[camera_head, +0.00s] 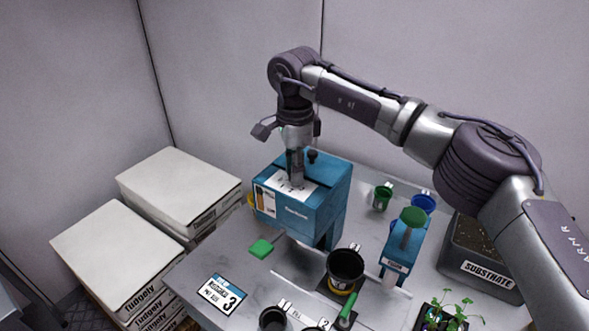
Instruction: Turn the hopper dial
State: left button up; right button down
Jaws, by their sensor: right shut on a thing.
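The hopper (318,212) is a blue box standing on the table, with a white label marked with small figures on its top face. My right gripper (296,180) points straight down onto that label. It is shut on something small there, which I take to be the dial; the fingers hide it. A small dark knob (313,156) stands on the hopper's top behind the gripper. My left gripper is not in view.
A black pot (345,268) stands in front of the hopper. A blue dispenser with a green top (399,252), green cup (382,197), blue cup (423,203) and substrate bin (484,273) are to the right. White boxes (95,250) are stacked left.

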jog(key=n, duration=0.6)
jog(key=shift+r+n, duration=0.1)
jog(key=shift+n, duration=0.2)
jog(key=n, duration=0.5)
jog(key=shift+p, duration=0.3)
jog(key=shift+n, duration=0.4)
jog(key=c, duration=0.9)
grip_release()
notch_tip(320, 180, up, 12)
jog(key=shift+d, duration=0.15)
